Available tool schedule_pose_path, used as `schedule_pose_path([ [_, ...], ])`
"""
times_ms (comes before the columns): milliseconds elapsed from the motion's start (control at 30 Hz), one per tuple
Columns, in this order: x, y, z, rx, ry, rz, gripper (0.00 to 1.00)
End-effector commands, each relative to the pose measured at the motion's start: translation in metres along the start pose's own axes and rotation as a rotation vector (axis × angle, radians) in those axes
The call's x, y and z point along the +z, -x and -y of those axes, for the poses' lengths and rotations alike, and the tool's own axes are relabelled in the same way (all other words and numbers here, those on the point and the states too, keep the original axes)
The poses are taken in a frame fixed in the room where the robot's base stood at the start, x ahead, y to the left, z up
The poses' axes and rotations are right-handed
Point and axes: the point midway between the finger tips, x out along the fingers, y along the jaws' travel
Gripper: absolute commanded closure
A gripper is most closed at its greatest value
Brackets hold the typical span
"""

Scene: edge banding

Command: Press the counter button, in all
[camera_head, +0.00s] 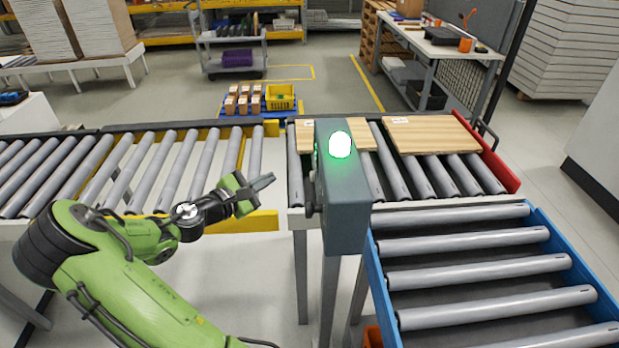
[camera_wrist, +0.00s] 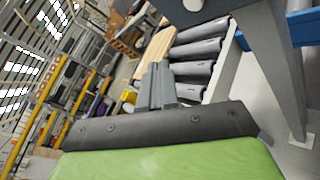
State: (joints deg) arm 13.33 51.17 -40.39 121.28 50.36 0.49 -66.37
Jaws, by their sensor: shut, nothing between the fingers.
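A grey control box (camera_head: 344,200) stands on a post at the end of the roller conveyor, with a lit green-white dome (camera_head: 340,145) on top. Small dark and green fittings (camera_head: 313,177) show edge-on on its left face; I cannot tell which one is the counter button. In the wrist view a pale round piece (camera_wrist: 193,4) sits on a grey housing at the top edge, partly cut off. My gripper (camera_head: 268,181) is shut and empty, left of the box, pointing toward it with a gap between. Its closed fingers also show in the wrist view (camera_wrist: 157,84).
Wooden panels (camera_head: 432,134) lie on the rollers behind the box, beside a red end guard (camera_head: 487,158). A blue-edged roller conveyor (camera_head: 480,265) runs at the right front. A yellow-railed conveyor (camera_head: 255,221) lies behind my arm. A gap separates the conveyors left of the box.

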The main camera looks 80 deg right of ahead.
Motion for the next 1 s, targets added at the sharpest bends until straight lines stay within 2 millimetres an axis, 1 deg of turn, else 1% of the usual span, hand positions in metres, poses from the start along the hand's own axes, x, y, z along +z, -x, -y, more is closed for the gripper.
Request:
schedule_pose_path([
  [33, 0.002, -0.006, 0.007, -0.003, -0.001, 0.002, 1.00],
  [200, 0.015, -0.024, 0.020, -0.004, -0.002, 0.002, 1.00],
  [400, 0.029, -0.041, 0.030, -0.001, 0.000, 0.001, 1.00],
  [567, 0.033, -0.045, 0.033, 0.000, 0.000, 0.001, 1.00],
  [1000, 0.033, -0.045, 0.033, 0.000, 0.000, 0.000, 1.00],
])
